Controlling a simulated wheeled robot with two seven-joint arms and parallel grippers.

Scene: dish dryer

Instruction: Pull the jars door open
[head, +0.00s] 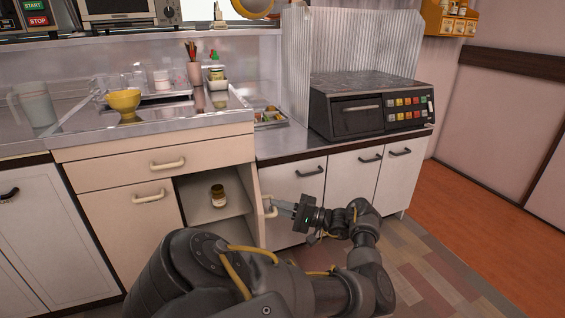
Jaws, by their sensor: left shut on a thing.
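The jars door (257,208) is a cream cupboard door under the counter. It stands swung out and shows nearly edge-on, at the right side of an open compartment. A small dark jar (218,196) with a light lid stands on the shelf (213,216) inside. My left gripper (278,206) is shut on the door's cream handle (268,207), on the door's right-hand face. My left arm comes in from the bottom and bends round to the handle from the right. My right gripper is not in view.
White cupboards (293,192) stand right of the door. The counter above holds a yellow bowl (124,103) and a dark oven (358,115). The floor (450,255) at right is clear.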

